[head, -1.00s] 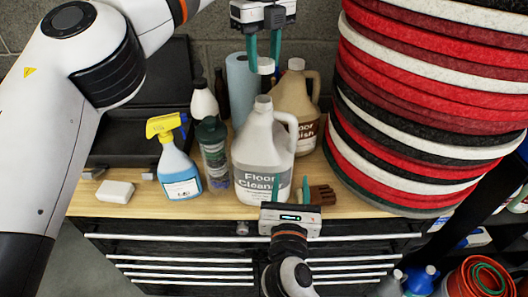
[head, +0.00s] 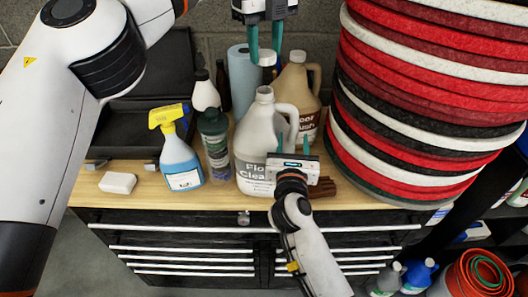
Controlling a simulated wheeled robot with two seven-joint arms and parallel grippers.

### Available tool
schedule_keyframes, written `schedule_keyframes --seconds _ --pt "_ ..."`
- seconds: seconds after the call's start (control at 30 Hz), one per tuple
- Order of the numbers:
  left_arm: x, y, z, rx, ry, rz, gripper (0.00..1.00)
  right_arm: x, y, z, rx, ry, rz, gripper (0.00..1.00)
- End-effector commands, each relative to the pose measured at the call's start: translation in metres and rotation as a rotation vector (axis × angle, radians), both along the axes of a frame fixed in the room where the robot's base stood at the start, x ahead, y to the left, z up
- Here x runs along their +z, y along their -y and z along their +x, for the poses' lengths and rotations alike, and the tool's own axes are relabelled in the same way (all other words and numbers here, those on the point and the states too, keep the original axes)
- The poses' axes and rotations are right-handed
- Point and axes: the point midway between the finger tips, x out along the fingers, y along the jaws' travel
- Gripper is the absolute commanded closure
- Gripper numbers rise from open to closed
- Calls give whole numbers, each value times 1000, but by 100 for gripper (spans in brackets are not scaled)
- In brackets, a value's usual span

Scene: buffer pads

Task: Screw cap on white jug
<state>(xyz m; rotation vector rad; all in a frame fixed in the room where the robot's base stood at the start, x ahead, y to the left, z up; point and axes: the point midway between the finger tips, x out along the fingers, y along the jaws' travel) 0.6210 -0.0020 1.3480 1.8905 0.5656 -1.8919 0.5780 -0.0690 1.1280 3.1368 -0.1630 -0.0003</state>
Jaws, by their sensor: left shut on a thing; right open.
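The white jug (head: 252,135), labelled as floor cleaner, stands upright on the wooden bench top with its handle on the right. Its mouth (head: 264,93) shows no cap on it. My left gripper (head: 265,55) points down behind and above the jug mouth. Its teal fingers are shut on a white cap (head: 267,59), apart from the jug. My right gripper (head: 292,146) is open in front of the jug's lower right side, below the handle. It hides part of the label. I cannot tell whether its fingers touch the jug.
A beige jug (head: 297,88) stands behind right. A green-capped bottle (head: 216,150) and a spray bottle (head: 180,160) stand left. A brown block (head: 324,190) lies right. A tall stack of pads (head: 420,100) blocks the right. A white bar (head: 118,182) lies at front left.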

Motion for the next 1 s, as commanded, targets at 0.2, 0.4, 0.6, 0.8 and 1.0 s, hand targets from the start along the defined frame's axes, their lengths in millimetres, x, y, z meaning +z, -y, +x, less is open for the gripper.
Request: schedule_keyframes --seconds 0.2,0.4,0.6,0.8,1.0 --pt "0 0 0 0 0 0 82 0 2 12 0 -1 1 54" --pt "0 0 0 0 0 0 82 0 2 12 -1 -1 1 54" --pt "0 0 0 0 0 0 82 0 2 12 -1 -1 0 77" --pt "0 0 0 0 0 0 82 0 2 12 -1 -1 0 100" --pt "-7 -1 0 -1 -1 0 82 0 2 11 -1 -1 0 100"
